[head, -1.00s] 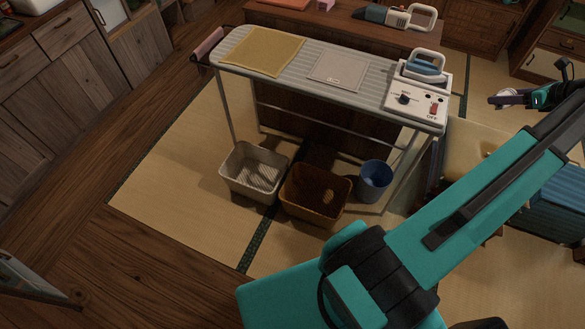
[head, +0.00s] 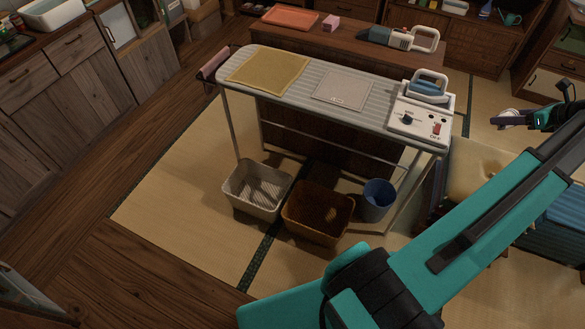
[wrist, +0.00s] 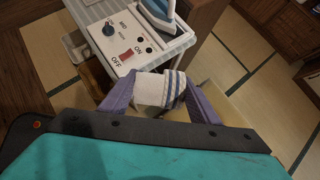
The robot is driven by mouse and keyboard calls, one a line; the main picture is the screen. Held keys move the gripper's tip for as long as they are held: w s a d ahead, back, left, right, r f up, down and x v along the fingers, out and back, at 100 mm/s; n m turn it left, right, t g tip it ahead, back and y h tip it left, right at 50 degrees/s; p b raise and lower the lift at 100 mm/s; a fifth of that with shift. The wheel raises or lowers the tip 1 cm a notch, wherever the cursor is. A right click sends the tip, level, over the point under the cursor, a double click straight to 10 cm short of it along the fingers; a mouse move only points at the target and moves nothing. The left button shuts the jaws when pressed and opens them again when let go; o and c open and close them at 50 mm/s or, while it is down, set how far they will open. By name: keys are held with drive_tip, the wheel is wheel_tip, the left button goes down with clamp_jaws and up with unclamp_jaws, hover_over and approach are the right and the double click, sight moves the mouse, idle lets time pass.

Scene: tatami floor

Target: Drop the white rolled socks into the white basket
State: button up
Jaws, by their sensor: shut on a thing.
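The white rolled socks (wrist: 153,90), with blue-grey stripes at one end, are between the two purple fingers of my gripper (wrist: 160,98) in the wrist view. The gripper is shut on them and holds them up off the floor. In the head view my gripper (head: 508,120) is small at the right edge, beyond the ironing board's right end. The white basket (head: 235,199) stands on the tatami under the left-middle of the board, far to the left of the gripper. It is open-topped and looks empty.
A brown basket (head: 318,231) and a blue bin (head: 378,202) stand right of the white basket. The ironing board (head: 385,100) overhangs behind them, with an iron (head: 427,86) and control panel (head: 420,120) at its right end. Tatami left of the baskets is clear.

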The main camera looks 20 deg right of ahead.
drive_tip(key=w+a+n+g+y+b, duration=0.1)
drive_tip(key=w+a+n+y, duration=0.1)
drive_tip(key=w+a, duration=1.15)
drive_tip(key=w+a+n+y, duration=0.2)
drive_tip(key=w+a+n, duration=0.1)
drive_tip(key=w+a, duration=1.05)
drive_tip(key=w+a+n+g+y, duration=0.1)
drive_tip(key=a+n, duration=0.1)
drive_tip(key=a, duration=1.8)
drive_tip(key=w+a+f+n+g+y+b, duration=0.1)
drive_tip(key=a+n, duration=0.2)
drive_tip(key=a, duration=1.8)
drive_tip(key=shift+w+a+f+g+y, duration=0.25)
drive_tip(key=shift+w+g+y, duration=0.05)
drive_tip(key=shift+w+g, duration=0.1)
